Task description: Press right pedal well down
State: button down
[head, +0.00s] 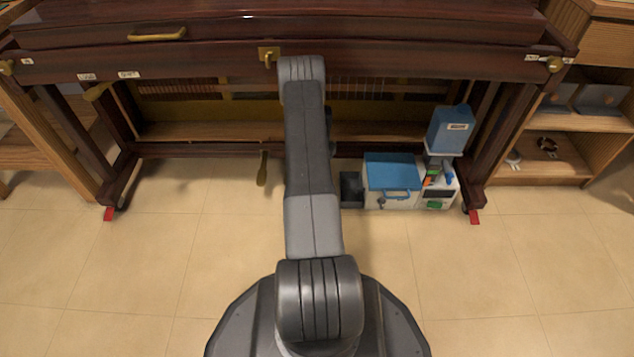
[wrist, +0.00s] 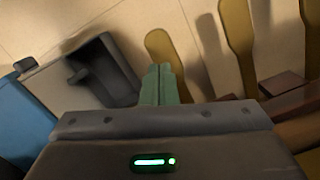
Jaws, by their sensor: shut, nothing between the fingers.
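Three brass pedals show in the wrist view, which is turned around relative to the head view. The right pedal (wrist: 161,43) is the one nearest the grey bin, the middle pedal (wrist: 236,40) is beside it, and the left pedal (wrist: 312,25) is cut by the picture edge. My gripper (wrist: 160,69) is shut and empty, its green fingertips overlapping the right pedal and hiding part of it. I cannot tell whether they touch. In the head view one pedal (head: 262,170) shows left of my arm; the others and my gripper are hidden.
A dark open bin (head: 351,190) stands close to the pedals; it also shows in the wrist view (wrist: 112,70). A blue-lidded box (head: 391,172) and a small caddy (head: 438,185) stand to its right. The piano's dark body (head: 200,65) overhangs. The tiled floor in front is clear.

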jog(key=shift+s+a+f+b, duration=0.15)
jog(key=shift+f+b, duration=0.35)
jog(key=shift+f, duration=2)
jog(key=shift+s, duration=0.1)
jog(key=shift+f, duration=1.65)
jog(key=shift+r, duration=0.15)
jog(key=shift+w+d+r, duration=0.2)
jog(key=shift+w, duration=0.3)
jog(key=shift+w+d+r, duration=0.15)
jog(key=shift+w+d, duration=0.1)
jog(key=shift+w, duration=0.2)
jog(key=shift+w+d+r, duration=0.2)
jog(key=shift+w, duration=0.3)
notch_tip(320, 180, up, 14)
jog(key=w+p, duration=0.1)
jog(key=p, duration=0.2)
jog(key=shift+d, duration=0.2)
jog(key=shift+w+f, duration=0.1)
jog(key=shift+f, duration=0.05)
